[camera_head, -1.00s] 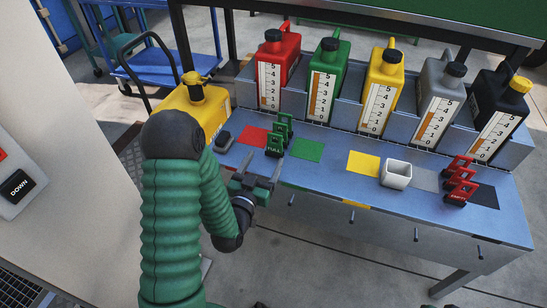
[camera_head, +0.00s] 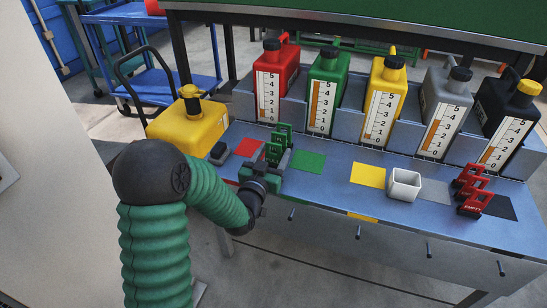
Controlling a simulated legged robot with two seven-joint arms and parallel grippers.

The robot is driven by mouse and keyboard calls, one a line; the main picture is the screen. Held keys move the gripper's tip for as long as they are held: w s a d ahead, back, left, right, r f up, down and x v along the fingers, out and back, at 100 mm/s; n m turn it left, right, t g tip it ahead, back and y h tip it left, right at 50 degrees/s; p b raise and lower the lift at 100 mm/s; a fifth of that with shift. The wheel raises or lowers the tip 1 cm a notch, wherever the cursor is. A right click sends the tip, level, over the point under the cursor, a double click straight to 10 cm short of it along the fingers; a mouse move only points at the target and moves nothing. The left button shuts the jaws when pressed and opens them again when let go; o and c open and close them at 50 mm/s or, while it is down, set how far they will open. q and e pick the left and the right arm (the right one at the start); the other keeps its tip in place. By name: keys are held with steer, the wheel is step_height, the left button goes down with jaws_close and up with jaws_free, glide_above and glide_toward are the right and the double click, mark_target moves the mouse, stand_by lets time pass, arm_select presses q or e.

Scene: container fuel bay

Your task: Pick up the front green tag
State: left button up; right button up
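Several green tags (camera_head: 281,134) stand in a row on the blue bench top, left of centre, between the red and green squares. The front green tag is the one nearest me, and its lower part is mostly hidden by my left gripper. My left gripper (camera_head: 271,160) is at these tags, with its two fingers pointing away from me and apart, one on each side of the front tag. I cannot tell whether the fingers touch it. My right gripper is not in view.
Red tags (camera_head: 472,190) stand at the bench's right. A white square cup (camera_head: 404,185) sits near the middle right. Coloured jugs, such as the green jug (camera_head: 327,90), line the back. A yellow container (camera_head: 188,125) and a small dark block (camera_head: 219,153) are at the left.

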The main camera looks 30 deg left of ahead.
mark_target(275, 144)
arm_select(q)
steer(key=c, duration=1)
steer(key=shift+r+p, duration=0.55)
steer(key=r+p, duration=0.2)
steer(key=r, duration=0.1)
steer(key=shift+s+d+p, duration=0.15)
steer(key=shift+d+p, duration=0.15)
steer(key=shift+d, duration=0.05)
steer(key=s+d, duration=0.1)
steer(key=d, duration=0.1)
steer(key=s+d+p, duration=0.2)
steer(key=d, duration=0.1)
steer(key=shift+s+d+r, duration=0.15)
steer(key=shift+d+r, duration=0.05)
steer(key=shift+d, duration=0.1)
steer(key=s+d+p, duration=0.4)
steer(key=d+p, duration=0.3)
steer(key=p, duration=0.2)
steer(key=shift+s+d+r+p, duration=0.25)
steer(key=shift+s+p, duration=0.05)
steer(key=shift+s, duration=0.05)
